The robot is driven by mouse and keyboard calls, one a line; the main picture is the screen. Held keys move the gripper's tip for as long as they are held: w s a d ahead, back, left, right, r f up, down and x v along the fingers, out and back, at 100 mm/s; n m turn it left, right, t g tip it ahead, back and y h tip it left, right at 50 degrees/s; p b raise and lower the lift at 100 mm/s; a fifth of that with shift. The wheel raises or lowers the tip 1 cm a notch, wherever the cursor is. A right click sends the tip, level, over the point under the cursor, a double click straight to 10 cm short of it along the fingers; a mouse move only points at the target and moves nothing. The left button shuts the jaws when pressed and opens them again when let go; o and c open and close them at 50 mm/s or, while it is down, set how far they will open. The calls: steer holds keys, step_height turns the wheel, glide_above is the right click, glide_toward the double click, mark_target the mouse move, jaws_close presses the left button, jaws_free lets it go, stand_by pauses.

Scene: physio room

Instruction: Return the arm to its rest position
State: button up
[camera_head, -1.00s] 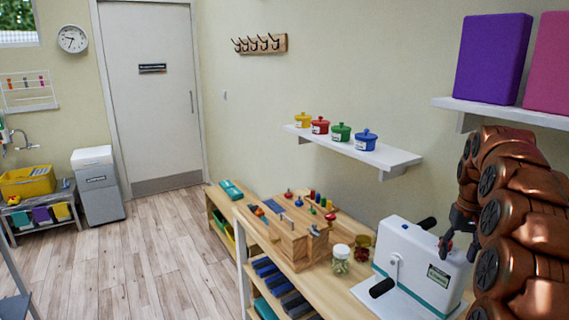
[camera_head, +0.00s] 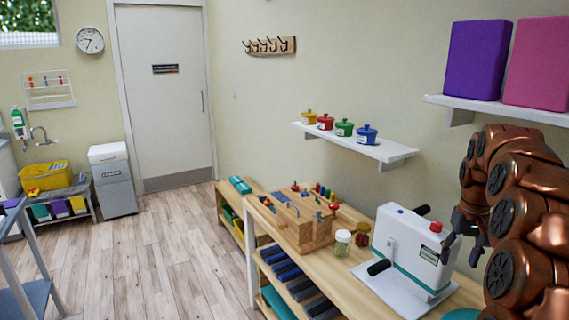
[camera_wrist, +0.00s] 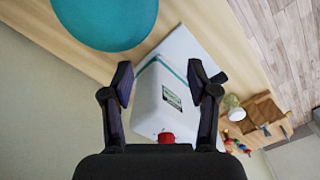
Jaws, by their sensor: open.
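My arm, copper-coloured, is folded at the right edge of the head view. My gripper (camera_head: 464,238) hangs at its end, just right of a white hand-crank machine (camera_head: 412,253) on the wooden bench. In the wrist view my gripper (camera_wrist: 165,85) is open with nothing between its fingertips. The white machine (camera_wrist: 172,110) with its red knob shows beyond and between the fingers. I cannot tell exactly how far the fingers are from it.
A wooden bench (camera_head: 350,272) carries a peg block (camera_head: 292,225) and small jars. A wall shelf (camera_head: 355,148) holds several coloured pots. A higher shelf (camera_head: 500,106) with purple and pink blocks is above my arm. A teal round object (camera_wrist: 105,22) lies near the gripper. Floor (camera_head: 170,240) at left is open.

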steer(key=s+a+n+g, duration=0.1)
steer(key=s+a+n, duration=0.1)
steer(key=s+a, duration=1.45)
steer(key=s+a+f, duration=0.3)
steer(key=s, duration=0.7)
steer(key=s+a+f, duration=0.3)
steer(key=s+a, duration=0.1)
steer(key=s, duration=0.6)
steer(key=shift+f+g, duration=0.4)
steer(key=shift+a, duration=0.1)
